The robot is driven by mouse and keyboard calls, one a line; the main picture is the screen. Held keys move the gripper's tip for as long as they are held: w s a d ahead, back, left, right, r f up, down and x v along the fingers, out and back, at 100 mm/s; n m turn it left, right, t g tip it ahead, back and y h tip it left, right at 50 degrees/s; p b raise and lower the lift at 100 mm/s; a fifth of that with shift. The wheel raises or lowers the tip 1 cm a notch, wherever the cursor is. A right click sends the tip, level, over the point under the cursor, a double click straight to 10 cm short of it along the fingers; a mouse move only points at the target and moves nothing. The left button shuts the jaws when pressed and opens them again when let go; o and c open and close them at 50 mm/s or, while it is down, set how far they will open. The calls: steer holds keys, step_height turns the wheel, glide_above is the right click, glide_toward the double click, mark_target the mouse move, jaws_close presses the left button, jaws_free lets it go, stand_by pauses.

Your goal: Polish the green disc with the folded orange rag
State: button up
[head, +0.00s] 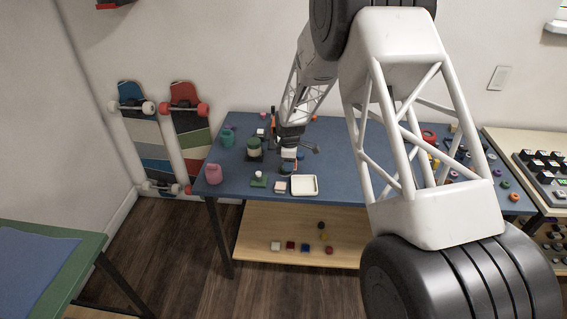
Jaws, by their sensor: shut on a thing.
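My gripper (289,160) points down over the left part of the blue-topped table (340,140). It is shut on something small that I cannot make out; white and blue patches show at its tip. A small green piece (258,184) with a white knob on it lies to the left, near the front edge; I cannot tell whether it is the green disc. I cannot pick out the folded orange rag. A thin orange upright shape (273,122) shows behind my gripper, too small to name.
A white tray (304,193) and a small pinkish block (280,187) lie at the front edge. A dark-based jar (254,146) stands left of my gripper. A pink container (213,174) and a teal one (227,136) stand at the left end. My arm hides much of the table's right half.

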steer(key=shift+r, duration=3.95)
